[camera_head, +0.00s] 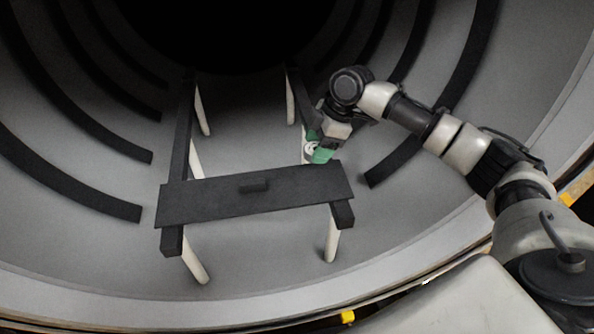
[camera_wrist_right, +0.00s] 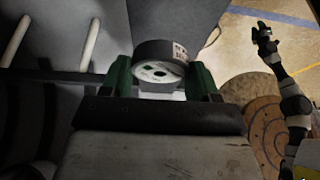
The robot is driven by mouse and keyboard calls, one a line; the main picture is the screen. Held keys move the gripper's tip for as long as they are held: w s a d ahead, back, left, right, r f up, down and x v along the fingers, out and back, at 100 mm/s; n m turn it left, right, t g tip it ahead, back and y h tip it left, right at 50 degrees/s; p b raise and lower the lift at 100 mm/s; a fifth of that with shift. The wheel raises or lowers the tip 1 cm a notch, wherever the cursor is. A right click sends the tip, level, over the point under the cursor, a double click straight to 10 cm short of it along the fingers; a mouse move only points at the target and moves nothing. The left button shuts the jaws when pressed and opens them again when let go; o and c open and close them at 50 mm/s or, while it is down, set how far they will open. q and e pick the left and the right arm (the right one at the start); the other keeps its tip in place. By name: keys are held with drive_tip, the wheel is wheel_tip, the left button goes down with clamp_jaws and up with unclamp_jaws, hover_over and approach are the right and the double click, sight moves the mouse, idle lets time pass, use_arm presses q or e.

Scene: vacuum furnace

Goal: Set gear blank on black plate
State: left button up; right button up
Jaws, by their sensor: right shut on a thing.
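The gear blank (camera_wrist_right: 160,50) is a short dark round piece with a pale, holed end face. It sits between the green fingers of my right gripper (camera_wrist_right: 160,80) in the right wrist view. In the head view my right gripper (camera_head: 317,152) is shut on it, and a pale bit of the blank (camera_head: 310,147) shows beside the green fingers. They are just behind the right part of the black plate (camera_head: 220,205). I cannot tell their height above the plate. The black plate lies across two dark rails. My left gripper is outside the head view; an arm, likely my left (camera_wrist_right: 268,42), shows small in the wrist view.
The rails (camera_head: 180,150) stand on white posts (camera_head: 195,262) inside the round furnace chamber. Curved dark bars (camera_head: 400,160) line its wall on both sides.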

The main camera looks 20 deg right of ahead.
drive_tip(key=p, duration=0.1)
hover_over(291, 185)
drive_tip(key=d, duration=0.2)
wheel_tip(291, 185, down, 3)
drive_tip(key=shift+a+r, duration=0.1)
drive_tip(key=shift+a+f, duration=0.2)
drive_tip(key=shift+a, duration=0.05)
drive_tip(key=shift+s+a+f, duration=0.1)
drive_tip(key=shift+f, duration=0.1)
wheel_tip(291, 185, down, 3)
drive_tip(key=shift+f+p, duration=0.1)
drive_tip(key=shift+p, duration=0.75)
drive_tip(key=shift+f, duration=0.35)
drive_tip(key=o, duration=1.2)
drive_tip(key=shift+s, duration=0.1)
drive_tip(key=shift+c, duration=0.2)
use_arm(q)
drive_tip(key=r, duration=0.3)
drive_tip(key=shift+w+r, duration=0.2)
drive_tip(key=shift+w, duration=0.2)
